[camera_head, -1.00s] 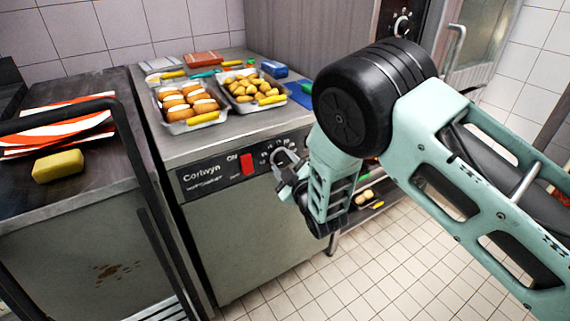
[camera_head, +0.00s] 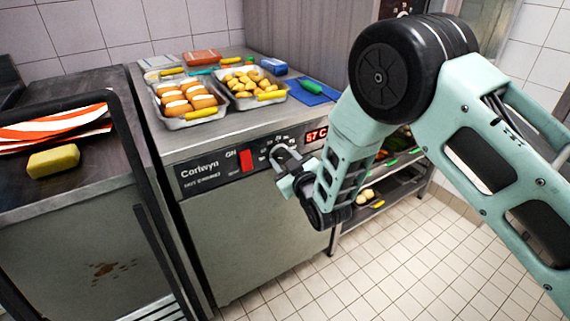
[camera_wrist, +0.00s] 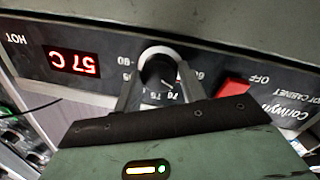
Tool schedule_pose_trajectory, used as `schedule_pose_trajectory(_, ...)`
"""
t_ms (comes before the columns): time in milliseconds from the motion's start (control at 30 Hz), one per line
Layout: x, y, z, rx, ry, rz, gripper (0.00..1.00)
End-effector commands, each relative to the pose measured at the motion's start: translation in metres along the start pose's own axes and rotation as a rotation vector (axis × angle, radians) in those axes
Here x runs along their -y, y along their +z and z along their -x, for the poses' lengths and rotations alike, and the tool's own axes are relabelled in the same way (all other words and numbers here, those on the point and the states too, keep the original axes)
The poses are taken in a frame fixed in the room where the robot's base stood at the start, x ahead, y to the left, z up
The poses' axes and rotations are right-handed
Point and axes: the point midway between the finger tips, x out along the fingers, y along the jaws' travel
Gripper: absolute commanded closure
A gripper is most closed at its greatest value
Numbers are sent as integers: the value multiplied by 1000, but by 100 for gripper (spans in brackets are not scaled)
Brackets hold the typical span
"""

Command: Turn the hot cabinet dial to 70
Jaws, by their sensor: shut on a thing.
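The hot cabinet (camera_head: 255,235) has a dark control panel on its front with the name Carlwyn. My gripper (camera_head: 284,158) is at the panel, in front of the dial. In the wrist view the round dial (camera_wrist: 159,62), with a pale rim and dark centre, sits between my gripper's two fingers (camera_wrist: 158,85), which are shut on it. The red display (camera_head: 316,135) reads 57 C; it shows upside down in the wrist view (camera_wrist: 75,62). Part of the scale is hidden behind my fingers. A red switch (camera_head: 246,160) is left of the dial.
Two metal trays of food (camera_head: 205,115) stand on the cabinet top with a blue cloth or board (camera_head: 313,92). A dark rail (camera_head: 140,165) and a counter with a yellow sponge (camera_head: 53,161) are at left. Shelves (camera_head: 400,180) stand at right, and tiled floor (camera_head: 370,270) is open in front.

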Motion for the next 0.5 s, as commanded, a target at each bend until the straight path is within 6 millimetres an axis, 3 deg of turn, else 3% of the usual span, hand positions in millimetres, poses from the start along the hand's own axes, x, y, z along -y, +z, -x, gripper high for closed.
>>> schedule_pose_trajectory(500, -3, -2, -2, 29, -33, -448, 82)
